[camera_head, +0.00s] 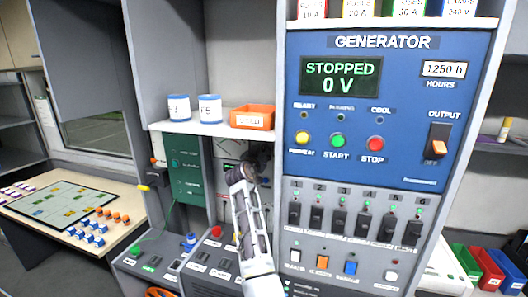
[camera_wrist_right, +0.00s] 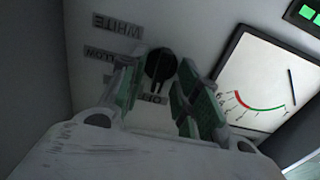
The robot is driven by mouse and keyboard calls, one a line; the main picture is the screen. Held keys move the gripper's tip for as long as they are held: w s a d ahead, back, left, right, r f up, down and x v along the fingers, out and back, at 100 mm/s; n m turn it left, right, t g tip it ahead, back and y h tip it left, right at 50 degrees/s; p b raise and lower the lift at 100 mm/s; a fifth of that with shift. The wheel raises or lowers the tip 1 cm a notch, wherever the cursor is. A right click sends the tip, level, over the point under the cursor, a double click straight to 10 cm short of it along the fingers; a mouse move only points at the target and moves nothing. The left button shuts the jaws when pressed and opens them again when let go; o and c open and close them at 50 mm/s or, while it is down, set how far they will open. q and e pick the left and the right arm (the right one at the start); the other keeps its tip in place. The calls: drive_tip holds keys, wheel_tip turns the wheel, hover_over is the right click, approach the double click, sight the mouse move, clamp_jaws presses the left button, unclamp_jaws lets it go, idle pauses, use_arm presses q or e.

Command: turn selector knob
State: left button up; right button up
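My left gripper is not in view.
A white dial gauge (camera_wrist_right: 265,85) sits right of the knob in the wrist view. The blue generator panel (camera_head: 385,100) stands close right of my arm. A shelf with white cups (camera_head: 210,108) and an orange bin (camera_head: 252,117) is just above the recess.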

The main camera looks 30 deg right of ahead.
drive_tip(key=shift+a, duration=0.1)
clamp_jaws()
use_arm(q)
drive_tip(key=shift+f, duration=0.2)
